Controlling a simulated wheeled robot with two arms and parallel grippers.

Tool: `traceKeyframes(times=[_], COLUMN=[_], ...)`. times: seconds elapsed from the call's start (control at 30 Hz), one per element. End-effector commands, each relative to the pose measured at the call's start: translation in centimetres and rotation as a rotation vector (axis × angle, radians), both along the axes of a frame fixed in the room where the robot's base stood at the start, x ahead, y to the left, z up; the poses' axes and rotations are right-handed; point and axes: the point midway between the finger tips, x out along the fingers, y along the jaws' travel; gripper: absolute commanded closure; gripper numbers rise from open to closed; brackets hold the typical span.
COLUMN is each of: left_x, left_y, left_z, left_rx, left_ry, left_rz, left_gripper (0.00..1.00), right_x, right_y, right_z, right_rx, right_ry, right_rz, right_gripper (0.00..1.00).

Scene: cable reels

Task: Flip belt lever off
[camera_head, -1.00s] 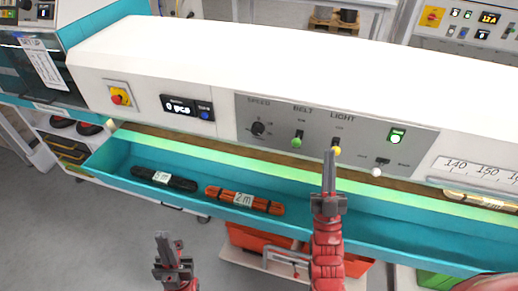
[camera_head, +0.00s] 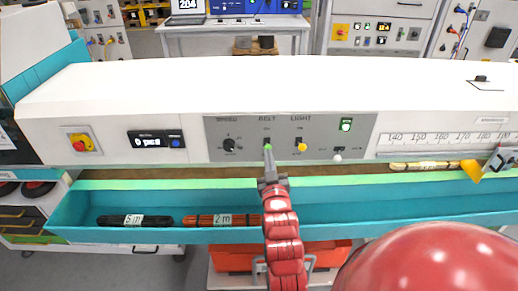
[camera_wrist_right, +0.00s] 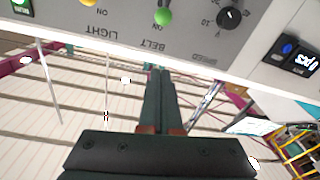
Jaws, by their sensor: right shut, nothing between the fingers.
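The belt lever (camera_head: 268,146), with a green knob, sits under the BELT label on the grey control panel (camera_head: 225,160). In the right wrist view, where the panel appears upside down, its green knob (camera_wrist_right: 163,17) is at the top. My right gripper (camera_head: 270,160) is shut and empty, its fingertips just below the green knob in the head view. In the wrist view the closed fingertips (camera_wrist_right: 160,73) point towards the lever, with a visible picture gap between them and the knob. I cannot tell the depth gap. My left gripper is out of view.
The yellow-knobbed light lever (camera_head: 301,146) is right of the belt lever, and the speed dial (camera_head: 229,145) is left. A white-knobbed lever (camera_head: 337,156) is further right. A teal trough (camera_head: 390,217) holding labelled cable bundles (camera_head: 135,220) runs below the panel.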

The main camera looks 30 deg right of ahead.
Motion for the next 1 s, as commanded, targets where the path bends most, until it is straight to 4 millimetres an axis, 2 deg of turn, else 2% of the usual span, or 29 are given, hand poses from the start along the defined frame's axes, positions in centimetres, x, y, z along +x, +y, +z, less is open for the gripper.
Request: traceKeyframes(times=[0.23, 0.37, 0.87, 0.9, 1.0], left_x=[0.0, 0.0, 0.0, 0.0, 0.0], left_y=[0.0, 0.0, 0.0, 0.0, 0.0], left_z=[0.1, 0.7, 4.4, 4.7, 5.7], left_rx=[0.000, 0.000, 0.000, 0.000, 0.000], left_ry=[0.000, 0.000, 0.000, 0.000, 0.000], left_rz=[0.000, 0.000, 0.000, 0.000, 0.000], left_gripper=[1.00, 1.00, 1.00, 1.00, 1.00], right_x=[0.2, 1.1, 8.7, 9.0, 8.2], right_y=[0.0, -0.6, -4.6, -4.8, -4.7], right_z=[0.1, 0.6, 1.4, 1.3, -0.7], right_rx=[-0.001, -0.002, -0.002, -0.002, 0.001], right_ry=[-0.003, -0.006, -0.003, -0.002, 0.003], right_rz=[0.001, 0.000, 0.001, 0.000, 0.000], right_gripper=[1.00, 1.00, 1.00, 1.00, 1.00])
